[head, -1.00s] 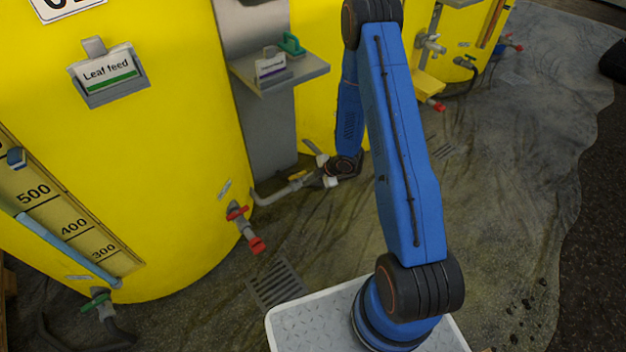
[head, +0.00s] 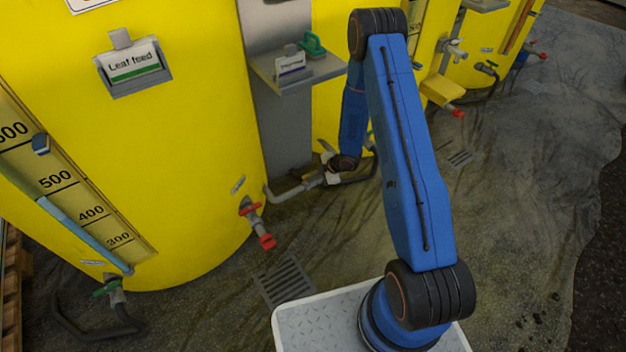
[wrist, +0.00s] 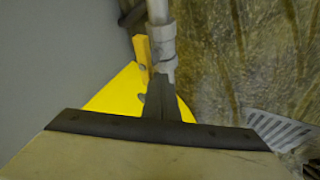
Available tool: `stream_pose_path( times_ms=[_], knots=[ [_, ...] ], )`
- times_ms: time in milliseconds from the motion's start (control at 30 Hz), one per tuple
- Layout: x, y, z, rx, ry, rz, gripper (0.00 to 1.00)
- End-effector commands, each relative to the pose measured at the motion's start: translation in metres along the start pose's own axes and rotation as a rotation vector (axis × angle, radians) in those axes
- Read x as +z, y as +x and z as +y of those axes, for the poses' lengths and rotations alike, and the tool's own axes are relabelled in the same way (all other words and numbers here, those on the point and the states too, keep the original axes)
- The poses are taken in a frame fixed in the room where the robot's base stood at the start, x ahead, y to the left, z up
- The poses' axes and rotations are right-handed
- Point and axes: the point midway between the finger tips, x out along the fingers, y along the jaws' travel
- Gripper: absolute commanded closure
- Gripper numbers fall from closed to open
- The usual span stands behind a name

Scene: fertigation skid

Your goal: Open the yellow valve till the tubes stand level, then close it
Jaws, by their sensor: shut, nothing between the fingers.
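The yellow valve's lever (wrist: 143,52) stands upright beside a grey pipe fitting in the wrist view. My gripper (wrist: 165,92) is shut and empty, just below the lever and in front of the pipe; I cannot tell whether it touches. In the head view my gripper (head: 332,178) is small, low by the pipe between two yellow tanks, and the lever is hard to make out. The left tank's sight tube (head: 85,235) shows blue beside its scale, from about 500 downward. The other tank's tube is mostly hidden by my arm.
The left tank (head: 190,150) carries a "Leaf feed" label (head: 134,62). A red-handled tap (head: 256,220) and a green-handled tap (head: 108,287) stick out low. A grey shelf (head: 300,72) overhangs the pipe. A floor grate (head: 285,280) lies in front; the floor at right is open.

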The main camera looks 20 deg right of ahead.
Motion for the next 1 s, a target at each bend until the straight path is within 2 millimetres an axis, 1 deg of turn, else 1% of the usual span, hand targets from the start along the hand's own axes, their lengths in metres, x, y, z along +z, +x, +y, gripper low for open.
stream_pose_path(
  times_ms=[767,1000],
  knots=[
    [-0.0044,0.0024,0.0004,0.049,0.091,-0.048,1.00],
    [-0.0083,0.0050,0.0015,0.091,0.172,-0.091,1.00]
  ],
)
